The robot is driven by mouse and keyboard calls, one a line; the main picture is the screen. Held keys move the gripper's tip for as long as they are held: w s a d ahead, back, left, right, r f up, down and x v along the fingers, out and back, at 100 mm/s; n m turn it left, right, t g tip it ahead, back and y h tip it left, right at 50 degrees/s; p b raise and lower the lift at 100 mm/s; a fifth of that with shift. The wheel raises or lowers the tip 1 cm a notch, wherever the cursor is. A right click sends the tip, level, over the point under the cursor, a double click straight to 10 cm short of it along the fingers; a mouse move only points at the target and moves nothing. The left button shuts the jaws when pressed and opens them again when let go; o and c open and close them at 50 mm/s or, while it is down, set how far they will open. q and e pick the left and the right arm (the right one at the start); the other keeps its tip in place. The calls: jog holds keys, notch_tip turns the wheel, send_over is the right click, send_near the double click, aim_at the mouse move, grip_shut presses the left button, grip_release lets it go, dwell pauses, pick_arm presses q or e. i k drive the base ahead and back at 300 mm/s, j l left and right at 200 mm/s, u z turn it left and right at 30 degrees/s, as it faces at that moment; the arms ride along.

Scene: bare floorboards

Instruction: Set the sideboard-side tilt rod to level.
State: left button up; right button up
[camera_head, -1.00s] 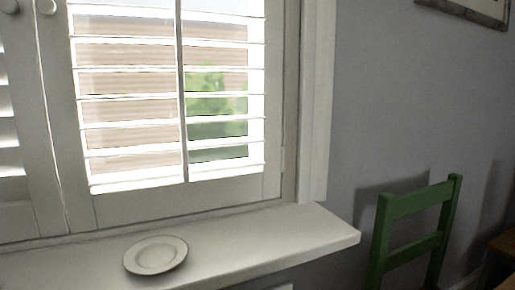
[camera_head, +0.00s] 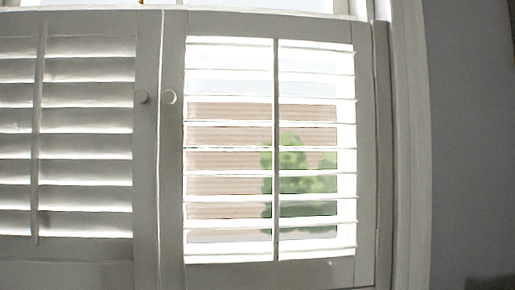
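Two white shutter panels stand side by side in the head view. The left panel (camera_head: 147,200) has a vertical tilt rod (camera_head: 37,140) in front of its slats (camera_head: 88,146). Those slats look tilted and mostly block the view outside. The right panel (camera_head: 366,200) has a tilt rod (camera_head: 276,150) down its middle. Its slats (camera_head: 225,199) look close to level, and a brick wall and green foliage show between them. I cannot tell which rod is on the sideboard side, as no sideboard is in view. Neither gripper is in view.
A white window frame (camera_head: 408,160) and a grey wall (camera_head: 465,140) are at the right. The window continues above the panels.

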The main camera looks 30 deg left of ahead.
aim_at(34, 159)
jog(key=u, duration=2.05)
